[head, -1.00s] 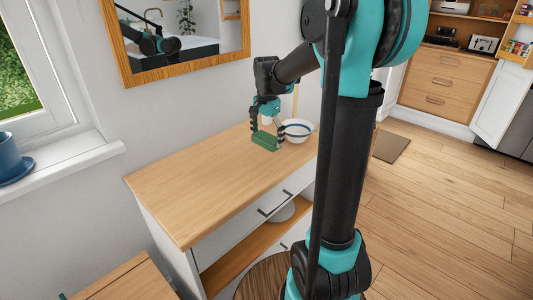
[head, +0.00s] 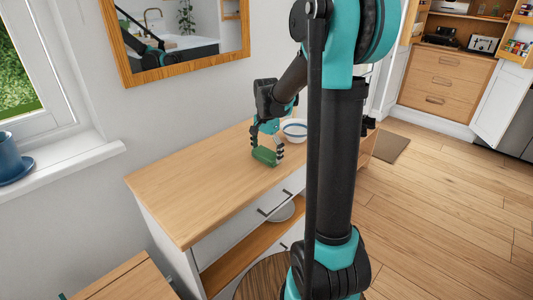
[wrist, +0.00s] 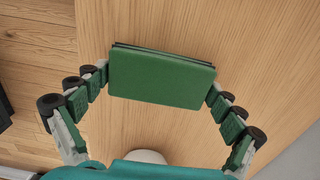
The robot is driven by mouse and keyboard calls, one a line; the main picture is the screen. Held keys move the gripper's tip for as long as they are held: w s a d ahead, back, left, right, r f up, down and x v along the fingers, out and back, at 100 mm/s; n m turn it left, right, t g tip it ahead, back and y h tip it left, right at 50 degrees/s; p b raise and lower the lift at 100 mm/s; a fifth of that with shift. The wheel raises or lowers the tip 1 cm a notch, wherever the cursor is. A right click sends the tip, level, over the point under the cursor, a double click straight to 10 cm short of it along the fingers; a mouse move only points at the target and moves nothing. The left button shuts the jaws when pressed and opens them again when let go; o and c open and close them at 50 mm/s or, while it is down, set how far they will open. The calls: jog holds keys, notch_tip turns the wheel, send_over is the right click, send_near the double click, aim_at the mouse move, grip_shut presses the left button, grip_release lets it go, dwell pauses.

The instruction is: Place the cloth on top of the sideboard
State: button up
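The cloth shows as a green, folded, block-like piece (head: 265,156) over the wooden top of the sideboard (head: 195,190). In the wrist view the cloth (wrist: 162,78) lies between my fingertips, its flat face toward the camera and a dark layer along its far edge. My gripper (head: 266,150) is shut on the cloth, with one finger at each short end; it also shows in the wrist view (wrist: 160,80). The cloth is at or just above the sideboard top; I cannot tell whether it touches.
A white bowl with a blue band (head: 295,130) stands on the sideboard just behind my gripper, partly hidden. The near left part of the top is clear. A framed mirror (head: 185,75) hangs on the wall above. A blue cup (head: 12,155) stands on the windowsill.

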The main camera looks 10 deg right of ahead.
aim_at(266, 152)
jog(key=shift+o, duration=0.2)
jog(key=shift+r, duration=0.15)
notch_tip(266, 152, up, 12)
dwell(0.5)
jog(key=shift+c, duration=0.5)
dwell(0.8)
